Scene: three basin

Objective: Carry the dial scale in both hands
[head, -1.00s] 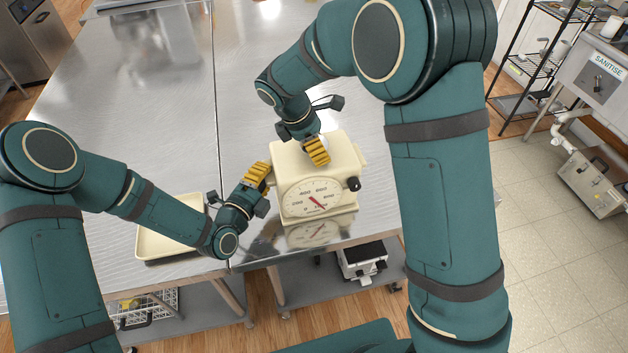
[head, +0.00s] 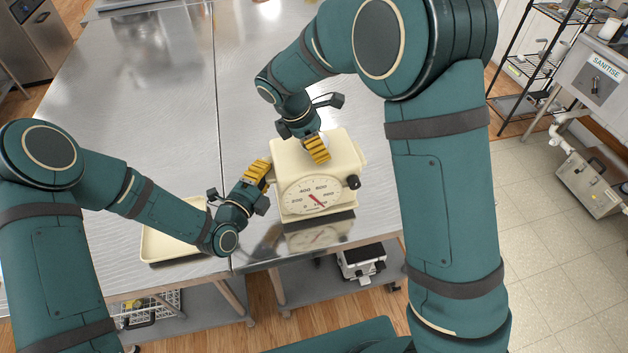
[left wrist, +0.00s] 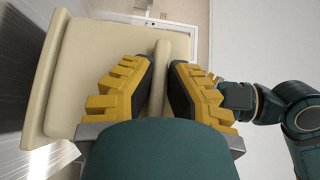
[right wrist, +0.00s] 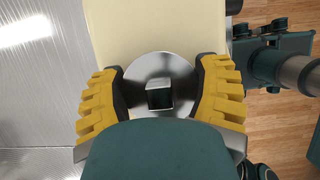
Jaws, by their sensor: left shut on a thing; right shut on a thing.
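The cream dial scale (head: 312,165) is in the head view, right of the table seam, its white dial with a red needle facing me. A dark gap and its reflection below show it just above the steel top, roughly level. My left gripper (head: 258,172) is shut on a cream lug at the scale's left side; the lug lies between the yellow fingers in the left wrist view (left wrist: 161,85).
A shallow cream tray (head: 160,246) lies on the steel table (head: 130,90), left of the seam, partly behind my left arm. The table beyond the scale is largely clear. Its front edge is close below the scale. A wire rack (head: 515,105) stands at the right.

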